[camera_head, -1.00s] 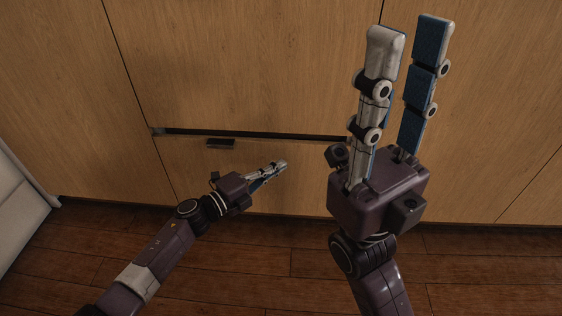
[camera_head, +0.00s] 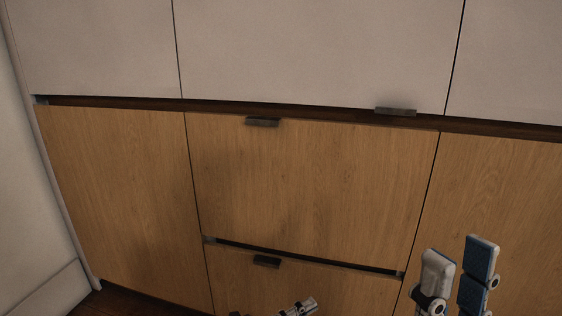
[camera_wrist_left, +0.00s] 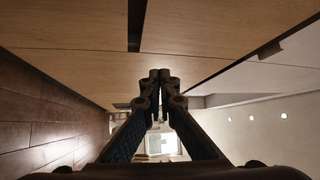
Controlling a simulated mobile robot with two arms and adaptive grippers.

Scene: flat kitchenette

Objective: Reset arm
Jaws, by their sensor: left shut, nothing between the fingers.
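My left gripper (camera_head: 300,306) shows only as fingertips at the bottom edge of the head view, in front of the lower drawer. In the left wrist view its fingers (camera_wrist_left: 160,76) meet at the tips, shut and empty. My right gripper (camera_head: 457,256) stands at the bottom right of the head view, fingers pointing up. Its two fingers are apart with nothing between them. Both arms are otherwise below the picture.
Wooden cabinet fronts (camera_head: 110,190) fill the head view, with pale fronts (camera_head: 315,50) above. Dark handles sit on the upper drawer (camera_head: 262,122), the lower drawer (camera_head: 267,261) and a pale front (camera_head: 396,111). A white panel (camera_head: 35,190) stands at the left. Wooden floor (camera_wrist_left: 45,115) shows in the wrist view.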

